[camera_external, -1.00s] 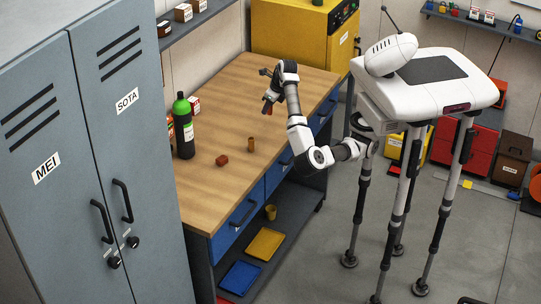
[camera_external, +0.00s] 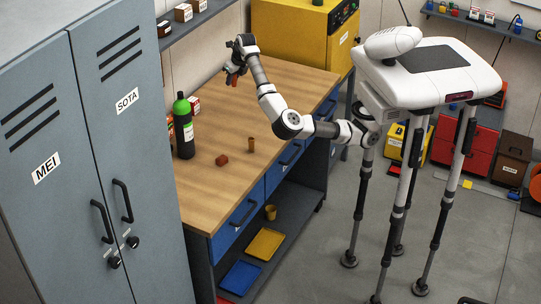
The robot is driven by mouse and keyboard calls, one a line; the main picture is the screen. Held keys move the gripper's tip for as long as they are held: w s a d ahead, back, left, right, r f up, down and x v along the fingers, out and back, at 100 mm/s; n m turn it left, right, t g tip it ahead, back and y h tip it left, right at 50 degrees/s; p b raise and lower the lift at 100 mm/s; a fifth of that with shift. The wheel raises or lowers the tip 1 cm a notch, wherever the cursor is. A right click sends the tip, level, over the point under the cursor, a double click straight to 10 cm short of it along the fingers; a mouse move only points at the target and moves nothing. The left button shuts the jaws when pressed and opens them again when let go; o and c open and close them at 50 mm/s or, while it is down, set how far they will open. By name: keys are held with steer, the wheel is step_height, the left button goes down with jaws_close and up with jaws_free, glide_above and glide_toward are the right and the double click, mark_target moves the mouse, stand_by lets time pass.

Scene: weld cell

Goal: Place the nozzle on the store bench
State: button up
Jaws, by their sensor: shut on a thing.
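My gripper (camera_external: 233,77) is at the back left of the wooden-topped bench (camera_external: 215,195), pointing down, above or close to the top. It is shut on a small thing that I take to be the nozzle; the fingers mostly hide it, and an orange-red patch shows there. I cannot tell whether the held thing touches the bench top. The bench has blue drawers and a lower shelf.
A red-brown block (camera_external: 222,160) and a small brown cylinder (camera_external: 251,145) stand nearer the front. The bench's right part is clear.

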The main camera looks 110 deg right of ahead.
steer(key=w+d+f+m+p, duration=0.1)
steer(key=w+d+f+p, duration=0.15)
steer(key=d, duration=0.55)
steer(key=m+g+p, duration=0.1)
steer(key=m+p, duration=0.1)
steer(key=p, duration=0.2)
glide_above(211, 105)
steer(key=a, duration=0.1)
steer(key=f, duration=1.3)
steer(key=shift+s+a+f, duration=0.1)
steer(key=shift+a+f, duration=0.05)
steer(key=shift+a, duration=0.05)
steer(key=shift+h, duration=0.3)
steer(key=shift+f+p, duration=0.6)
steer(key=shift+f, duration=1.7)
steer(key=shift+f, duration=0.15)
steer(key=o, duration=0.5)
steer(key=shift+f, duration=0.1)
steer(key=o, duration=0.5)
